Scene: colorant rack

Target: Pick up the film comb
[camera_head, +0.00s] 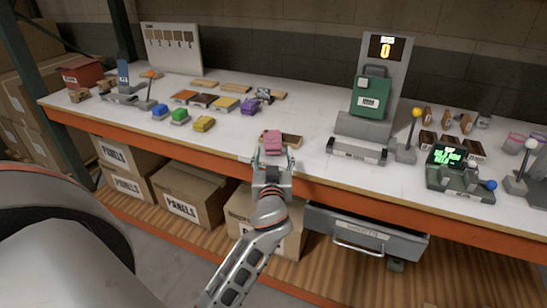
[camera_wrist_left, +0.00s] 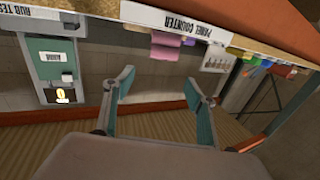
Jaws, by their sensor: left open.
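My left gripper (camera_head: 272,163) is at the front edge of the white bench, open, with nothing visible between its fingers. In the left wrist view its two teal-padded fingers (camera_wrist_left: 160,86) stand wide apart. A pink block (camera_head: 272,142) lies just beyond the fingertips, with a brown board (camera_head: 292,141) beside it. Pink also shows in the left wrist view (camera_wrist_left: 166,45), beyond the fingers. No object is clearly recognizable as the film comb. A small black-and-grey piece (camera_head: 263,95) lies farther back on the bench, too small to make out. My right gripper is not in view.
Several coloured blocks lie left of the gripper, including a yellow one (camera_head: 203,124) and a purple one (camera_head: 249,106). A green device (camera_head: 370,92) stands at the back. A grey drawer (camera_head: 366,238) hangs under the bench's orange front edge (camera_head: 335,187). Clear bench lies behind the pink block.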

